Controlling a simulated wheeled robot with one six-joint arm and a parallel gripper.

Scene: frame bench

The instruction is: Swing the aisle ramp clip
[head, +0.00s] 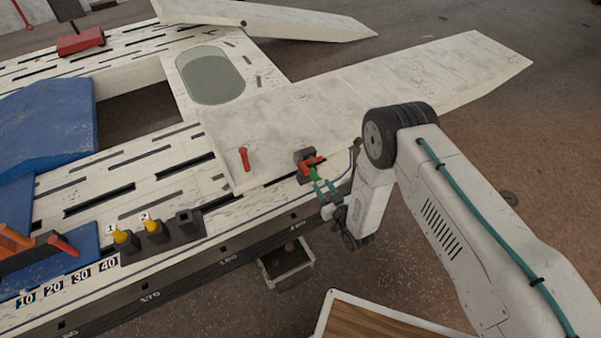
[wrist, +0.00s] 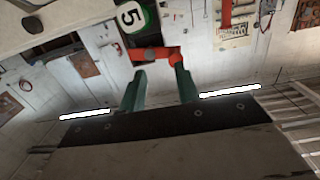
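A red clip (head: 313,163) sits on a small dark block (head: 304,155) at the front edge of the white panel. It also shows in the wrist view as an orange-red bar (wrist: 155,53), with a round green-and-white tag marked 5 (wrist: 131,16) above it. My gripper (head: 319,182) has green fingers, which also show in the wrist view (wrist: 157,68). They stand apart with a clear gap between them. Their tips are at or just short of the clip; the right tip overlaps its end in the picture, and I cannot tell whether they touch.
Another red lever (head: 245,158) stands on the panel to the left. Yellow knobs marked 1 and 2 (head: 152,225) sit on dark blocks along the bench edge. A grey bin (head: 287,265) hangs below the edge. A wood-topped surface (head: 375,322) lies at the front.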

